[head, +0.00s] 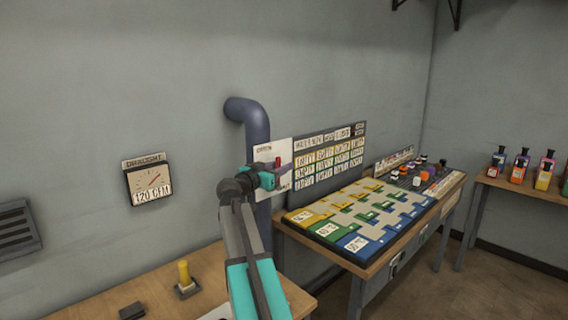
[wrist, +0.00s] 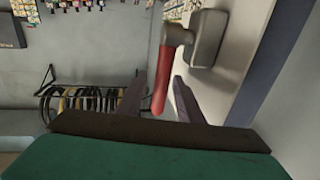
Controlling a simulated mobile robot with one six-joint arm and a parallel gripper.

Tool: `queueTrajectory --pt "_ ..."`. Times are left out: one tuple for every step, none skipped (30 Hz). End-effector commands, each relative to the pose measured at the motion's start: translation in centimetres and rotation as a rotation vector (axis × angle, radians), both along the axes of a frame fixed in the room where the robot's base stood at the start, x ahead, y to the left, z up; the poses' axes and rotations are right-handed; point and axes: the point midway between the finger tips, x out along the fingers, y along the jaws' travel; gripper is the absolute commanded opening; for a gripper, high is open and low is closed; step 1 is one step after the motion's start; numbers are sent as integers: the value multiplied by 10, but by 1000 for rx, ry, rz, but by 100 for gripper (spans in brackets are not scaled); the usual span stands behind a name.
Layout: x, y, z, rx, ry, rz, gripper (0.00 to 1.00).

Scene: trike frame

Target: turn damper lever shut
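The damper lever is a red handle (wrist: 160,82) on a grey pivot housing (wrist: 208,38), fixed to a pale plate. In the head view its red part (head: 278,162) shows small in front of the white plate (head: 285,148) beside the dark blue duct pipe (head: 257,125). My gripper (wrist: 157,90) is open, with one dark finger on each side of the red handle. In the wrist view a narrow gap shows between the handle and each finger. In the head view my gripper (head: 283,174) is at the plate and partly hides the lever.
A gauge reading 120 CFM (head: 149,180) hangs on the wall at left. A wooden bench (head: 165,290) below holds a yellow-handled tool (head: 185,277). Right of the pipe stand a table with a coloured board (head: 350,222) and an upright label board (head: 322,160). Bottles stand on a far-right shelf.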

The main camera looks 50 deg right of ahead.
Motion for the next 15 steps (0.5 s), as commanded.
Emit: queueTrajectory --pt "2 -7 1 1 0 -1 33" --pt "2 -10 1 1 0 -1 33" --pt "3 -13 1 0 0 -1 33" --pt "3 -16 1 0 0 0 33" --pt "3 -18 1 0 0 0 33" --pt "3 -20 1 0 0 0 33" --pt "3 -21 1 0 0 0 33" --pt "3 -22 1 0 0 0 33" --pt "3 -23 1 0 0 1 33" --pt "3 -23 0 0 0 1 33" --pt "3 -24 0 0 0 1 33" --pt "3 -24 0 0 0 1 33" --pt "3 -24 0 0 0 1 33" --pt "4 -24 0 0 0 1 33" --pt "4 -23 0 0 0 1 33"
